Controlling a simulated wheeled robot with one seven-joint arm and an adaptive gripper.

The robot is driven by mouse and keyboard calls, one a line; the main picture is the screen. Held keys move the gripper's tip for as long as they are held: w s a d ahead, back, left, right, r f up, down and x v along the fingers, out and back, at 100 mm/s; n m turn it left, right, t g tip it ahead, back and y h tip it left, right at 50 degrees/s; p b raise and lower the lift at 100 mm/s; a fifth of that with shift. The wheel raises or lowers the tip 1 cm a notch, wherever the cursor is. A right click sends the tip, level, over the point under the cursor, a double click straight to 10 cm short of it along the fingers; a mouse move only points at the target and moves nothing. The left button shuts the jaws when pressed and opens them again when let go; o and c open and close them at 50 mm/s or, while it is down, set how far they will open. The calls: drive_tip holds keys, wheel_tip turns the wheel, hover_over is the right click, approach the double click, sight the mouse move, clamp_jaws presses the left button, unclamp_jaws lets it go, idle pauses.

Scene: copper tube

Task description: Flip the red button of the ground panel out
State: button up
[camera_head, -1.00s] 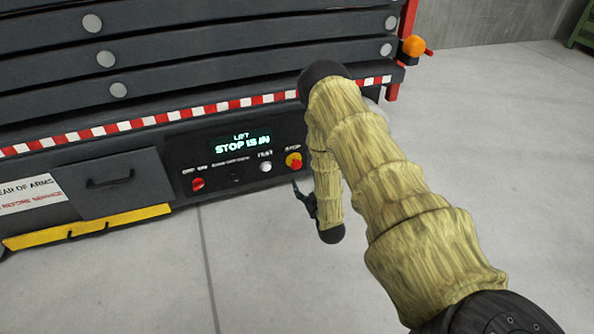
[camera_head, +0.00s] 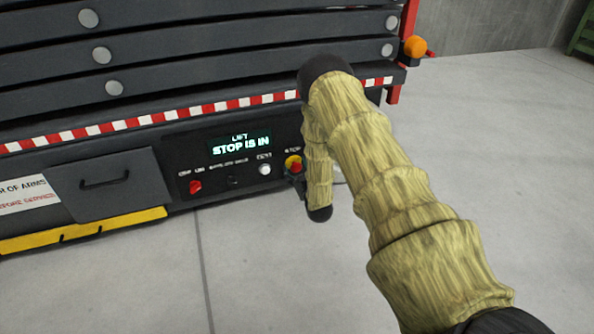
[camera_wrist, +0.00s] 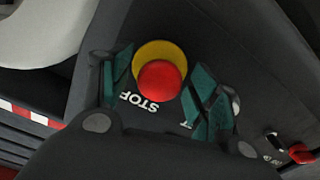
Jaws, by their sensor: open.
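The red stop button (camera_head: 295,167) with its yellow collar is at the right end of the black ground panel (camera_head: 215,160), under the label STOP. The panel's display (camera_head: 240,144) reads "LIFT STOP IS IN". In the wrist view the red button (camera_wrist: 159,82) lies between the two green-padded fingers of my gripper (camera_wrist: 160,88). The gripper is open, with one finger on each side of the button and collar. Whether the fingers touch the button cannot be told. In the head view my arm hides most of the gripper, which is right at the stop button.
A red knob (camera_head: 195,187) and a white button (camera_head: 264,169) are left of the stop button on the panel. A drawer (camera_head: 105,183) and a yellow bar (camera_head: 85,229) are further left. Clear concrete floor lies in front.

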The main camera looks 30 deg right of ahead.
clamp_jaws()
drive_tip(key=shift+s+a+r+p, duration=0.1)
drive_tip(key=shift+s+r+p, duration=0.1)
drive_tip(key=shift+s+p, duration=0.5)
drive_tip(key=shift+s+a+f+p, duration=0.1)
drive_tip(key=shift+f+p, duration=0.2)
drive_tip(key=shift+p, duration=0.05)
drive_tip(key=shift+c, duration=2.2)
unclamp_jaws()
drive_tip(key=o, duration=0.4)
drive_tip(key=shift+r, duration=0.1)
drive_tip(key=shift+o, duration=0.2)
drive_tip(key=shift+s, duration=0.15)
drive_tip(key=v, duration=1.1)
drive_tip(key=shift+s+a, duration=0.2)
drive_tip(key=shift+s, duration=0.15)
